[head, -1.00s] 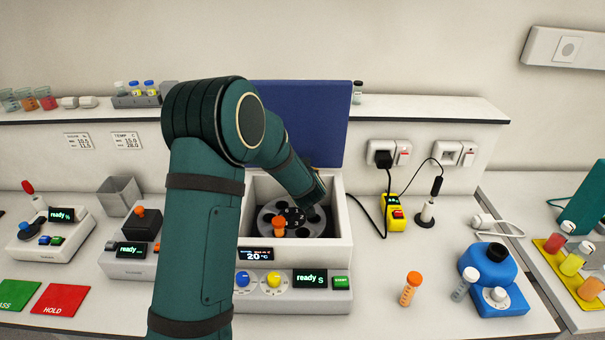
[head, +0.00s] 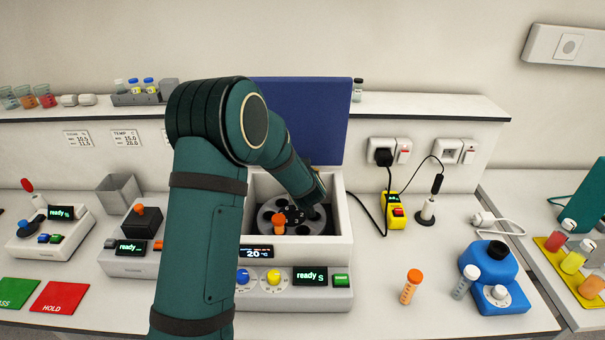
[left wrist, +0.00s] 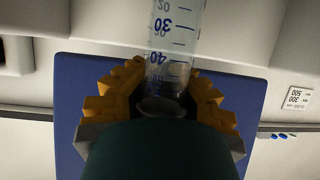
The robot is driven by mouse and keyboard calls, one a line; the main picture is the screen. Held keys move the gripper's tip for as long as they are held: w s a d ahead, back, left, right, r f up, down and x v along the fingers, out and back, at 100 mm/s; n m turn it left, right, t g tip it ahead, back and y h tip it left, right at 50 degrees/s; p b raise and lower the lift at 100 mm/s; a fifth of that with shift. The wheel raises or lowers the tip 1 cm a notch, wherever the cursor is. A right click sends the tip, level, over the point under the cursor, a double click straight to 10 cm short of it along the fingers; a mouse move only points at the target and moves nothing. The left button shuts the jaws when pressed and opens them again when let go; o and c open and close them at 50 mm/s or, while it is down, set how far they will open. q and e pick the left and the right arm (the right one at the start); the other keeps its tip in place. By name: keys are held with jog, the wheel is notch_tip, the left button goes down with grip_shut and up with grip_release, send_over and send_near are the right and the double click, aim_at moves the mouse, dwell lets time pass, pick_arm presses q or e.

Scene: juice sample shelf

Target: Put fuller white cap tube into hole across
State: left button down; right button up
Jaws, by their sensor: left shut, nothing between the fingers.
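My left gripper (head: 314,199) reaches down into the open centrifuge (head: 346,238), over the right side of its grey rotor (head: 262,216). Its fingers are mostly hidden in the head view. In the left wrist view, a clear graduated tube (left wrist: 172,45) lines up with the yellow fingers; its cap end is dark and mostly hidden. No grip on it can be confirmed, and its fill and cap colour cannot be told. An orange-capped tube (head: 278,222) sits in the rotor's front left. A white-capped tube (head: 464,284) stands on the bench at right. My right gripper is not in view.
The raised blue lid (head: 310,115) stands behind the rotor. Another orange-capped tube (head: 411,287) stands on the bench, left of the blue mixer (head: 497,290). A yellow switch box (head: 396,211) and its cables lie right of the centrifuge. The bench front between centrifuge and tubes is clear.

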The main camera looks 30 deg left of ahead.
pick_arm(q)
jog(key=shift+f+b, duration=1.5)
jog(key=shift+f, duration=0.5)
dwell(0.6)
jog(key=shift+r, duration=0.15)
jog(key=shift+r+p, duration=2.2)
jog(key=shift+r, duration=0.2)
jog(key=shift+f+b, duration=1.9)
jog(key=shift+f, duration=0.6)
dwell(0.3)
